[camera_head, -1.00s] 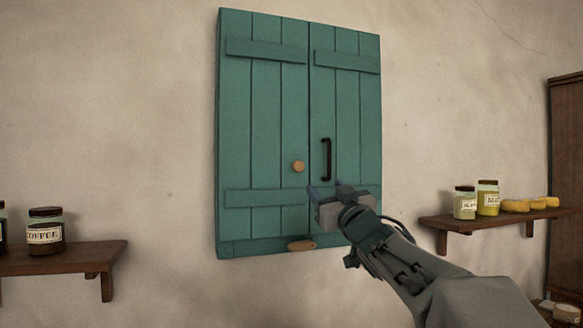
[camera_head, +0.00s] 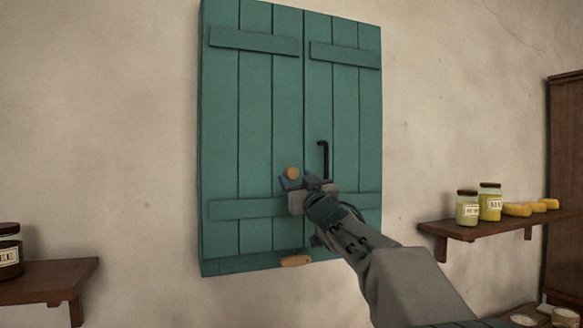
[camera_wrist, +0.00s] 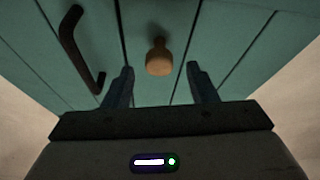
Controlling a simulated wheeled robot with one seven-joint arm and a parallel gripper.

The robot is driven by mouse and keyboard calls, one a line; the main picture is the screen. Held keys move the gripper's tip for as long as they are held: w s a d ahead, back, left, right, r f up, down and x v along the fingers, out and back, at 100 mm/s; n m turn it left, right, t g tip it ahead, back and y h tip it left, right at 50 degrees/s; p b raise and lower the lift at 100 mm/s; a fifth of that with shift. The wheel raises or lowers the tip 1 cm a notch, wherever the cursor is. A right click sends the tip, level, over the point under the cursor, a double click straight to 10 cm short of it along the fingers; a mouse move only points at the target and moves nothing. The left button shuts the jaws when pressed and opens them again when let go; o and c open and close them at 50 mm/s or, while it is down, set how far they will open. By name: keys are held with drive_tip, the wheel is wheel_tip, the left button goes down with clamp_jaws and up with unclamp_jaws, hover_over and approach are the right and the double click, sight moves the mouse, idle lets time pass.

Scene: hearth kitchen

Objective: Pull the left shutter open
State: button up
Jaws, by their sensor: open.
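The left shutter (camera_head: 255,130) is a green plank panel, closed flush beside the right shutter (camera_head: 343,120) on the wall. A round wooden knob (camera_head: 291,173) sticks out near its inner edge. My gripper (camera_head: 294,183) is just below and in front of the knob in the head view, jaws open. In the wrist view the knob (camera_wrist: 159,57) shows beyond the fingertips, centred between the two open fingers (camera_wrist: 160,80). The jaws hold nothing. My gripper hides part of the lower shutter boards.
A black bar handle (camera_head: 324,161) is on the right shutter, close to my gripper; it also shows at left in the wrist view (camera_wrist: 75,45). A wooden piece (camera_head: 296,260) sits at the bottom edge. Shelves with jars stand left (camera_head: 50,282) and right (camera_head: 490,229).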

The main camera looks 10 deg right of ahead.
sight(293, 175)
drive_tip(key=shift+p+x, duration=0.7)
drive_tip(key=shift+x, duration=1.5)
drive_tip(key=shift+f, duration=0.1)
clamp_jaws()
